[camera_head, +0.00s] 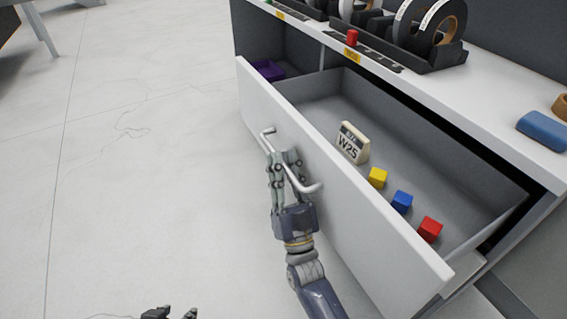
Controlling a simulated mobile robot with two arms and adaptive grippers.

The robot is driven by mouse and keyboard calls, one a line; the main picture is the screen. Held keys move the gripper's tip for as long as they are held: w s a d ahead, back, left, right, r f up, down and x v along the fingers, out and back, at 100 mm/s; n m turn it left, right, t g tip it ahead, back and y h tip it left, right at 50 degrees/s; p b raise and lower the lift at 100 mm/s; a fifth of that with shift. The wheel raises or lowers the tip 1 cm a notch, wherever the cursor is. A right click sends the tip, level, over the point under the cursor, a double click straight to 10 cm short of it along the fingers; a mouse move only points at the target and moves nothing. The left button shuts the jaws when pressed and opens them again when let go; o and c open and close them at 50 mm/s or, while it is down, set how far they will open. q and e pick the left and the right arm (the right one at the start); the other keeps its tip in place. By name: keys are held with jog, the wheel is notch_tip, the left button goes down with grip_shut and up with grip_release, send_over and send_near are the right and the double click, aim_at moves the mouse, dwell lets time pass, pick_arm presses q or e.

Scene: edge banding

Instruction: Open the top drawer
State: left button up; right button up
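The top drawer (335,205) stands pulled out from the cabinet, so its inside shows. Its white front carries a light metal bar handle (312,187). My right gripper (284,160) is at the handle, with its fingers around the bar. The fingers look closed on it, near the middle of the bar. Inside the drawer are a cream block marked W25 (352,143), a yellow cube (377,177), a blue cube (402,201) and a red cube (430,229). My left gripper (170,314) shows only its fingertips at the bottom edge, apart from the drawer.
The white cabinet top (490,110) holds tape rolls (430,22) in a dark holder, a small red object (352,37) and a blue block (543,130). A purple item (268,70) lies in the compartment at left. The floor (150,180) left of the drawer is clear.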

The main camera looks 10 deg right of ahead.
jog(key=v, duration=1.2)
jog(key=shift+r, duration=0.1)
